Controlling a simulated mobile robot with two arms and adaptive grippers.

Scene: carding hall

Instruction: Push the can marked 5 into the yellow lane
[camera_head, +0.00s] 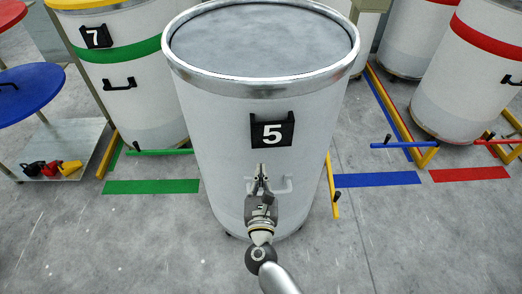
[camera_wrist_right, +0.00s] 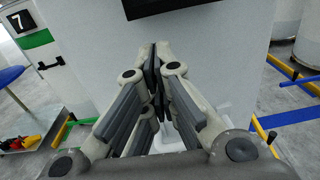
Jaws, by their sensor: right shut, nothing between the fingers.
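The can marked 5 (camera_head: 215,140) is a large white drum with a metal rim and a grey top, upright in the middle of the head view. Its black plate with a white 5 (camera_head: 272,132) faces me. My right gripper (camera_head: 260,172) is shut and empty in front of the can, just below the plate and beside a white handle (camera_head: 287,185). In the wrist view the closed fingers (camera_wrist_right: 157,55) point at the can wall (camera_wrist_right: 210,50); I cannot tell whether they touch it. A yellow bar (camera_head: 333,188) shows right of the can. The floor behind the can is hidden. My left gripper is out of view.
A can marked 7 (camera_head: 125,75) with a green band stands behind left, near a green floor strip (camera_head: 150,187). Blue (camera_head: 377,180) and red (camera_head: 470,174) strips lie right. A red-banded can (camera_head: 470,90) stands back right. A cart (camera_head: 75,170) stands left.

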